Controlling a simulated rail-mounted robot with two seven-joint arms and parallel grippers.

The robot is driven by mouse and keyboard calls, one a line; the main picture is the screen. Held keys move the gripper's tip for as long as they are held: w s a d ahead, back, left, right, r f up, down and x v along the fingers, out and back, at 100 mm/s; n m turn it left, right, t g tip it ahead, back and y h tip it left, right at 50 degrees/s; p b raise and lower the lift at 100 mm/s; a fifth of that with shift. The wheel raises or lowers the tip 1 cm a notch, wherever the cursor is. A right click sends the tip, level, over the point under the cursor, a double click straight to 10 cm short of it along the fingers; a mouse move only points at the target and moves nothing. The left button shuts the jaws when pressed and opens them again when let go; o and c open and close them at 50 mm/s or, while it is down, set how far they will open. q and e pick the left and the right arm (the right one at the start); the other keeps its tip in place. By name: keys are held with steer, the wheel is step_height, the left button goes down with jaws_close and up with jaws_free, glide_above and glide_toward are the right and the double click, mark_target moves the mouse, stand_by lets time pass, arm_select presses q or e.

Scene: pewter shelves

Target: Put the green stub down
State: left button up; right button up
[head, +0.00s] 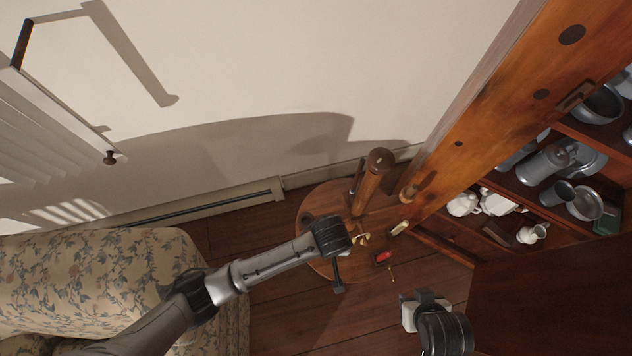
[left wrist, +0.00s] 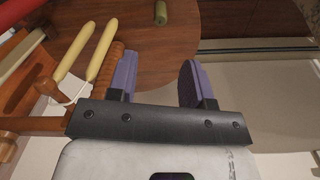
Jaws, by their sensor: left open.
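The green stub (left wrist: 161,13) is a short green cylinder on the round wooden table (left wrist: 215,30), near the top edge of the left wrist view. My left gripper (left wrist: 158,80) is open, with its two purple-padded fingers apart and nothing between them. The stub is beyond the fingertips, clear of both. In the head view, my left gripper (head: 345,258) is over the front part of the round table (head: 315,200). I cannot make out the green stub there. My right gripper (head: 410,312) is at the lower right, off the table; its fingers are hidden.
Pale yellow candles (left wrist: 84,52) hang by a wick left of the fingers, near turned wood. On the table are a wooden post (head: 371,182), a red piece (head: 383,256) and a cream piece (head: 400,228). A wooden cabinet (head: 480,110) stands right, a floral armchair (head: 110,270) left.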

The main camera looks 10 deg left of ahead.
arm_select(q)
steer(key=shift+r, duration=0.1)
steer(key=s+a+r+m+t, duration=0.1)
steer(key=s+a+r, duration=0.1)
steer(key=a, duration=0.5)
steer(key=s+a+r+m+t, duration=0.1)
steer(key=s+a+r, duration=0.2)
steer(key=s+a, duration=0.2)
steer(key=s+a+r+m+t, duration=0.1)
steer(key=s+a, duration=0.3)
steer(key=a, duration=0.7)
steer(key=shift+r+t, duration=0.3)
steer(key=shift+r, duration=0.45)
steer(key=shift+d, duration=0.1)
